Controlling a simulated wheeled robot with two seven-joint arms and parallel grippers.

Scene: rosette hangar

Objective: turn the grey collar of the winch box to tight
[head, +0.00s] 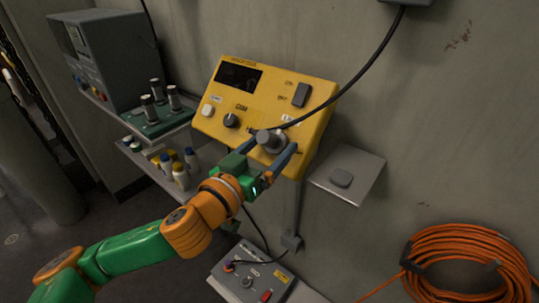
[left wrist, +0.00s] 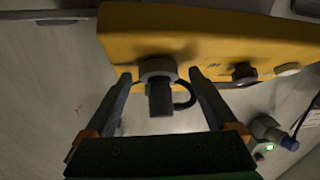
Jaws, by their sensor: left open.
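The yellow winch box (head: 218,120) is fixed to the wall, with a dark display, knobs and a switch on its face. Its grey collar (head: 266,137) is at the lower right of that face, where a black cable ends. In the left wrist view the collar (left wrist: 158,67) is a grey ring with a dark plug body (left wrist: 160,100) standing out of it. My left gripper (head: 275,145) is open, one finger on each side of the collar, with a visible gap to each side in the left wrist view (left wrist: 161,76). My right gripper is not in view.
A small wall shelf (head: 365,163) holds a grey object right of the box. A grey control box (head: 252,276) sits below. Shelves with bottles (head: 180,175) and a dark cabinet (head: 105,60) stand left. An orange cable coil (head: 470,255) is lower right. The black cable (head: 375,65) arcs across the box's front.

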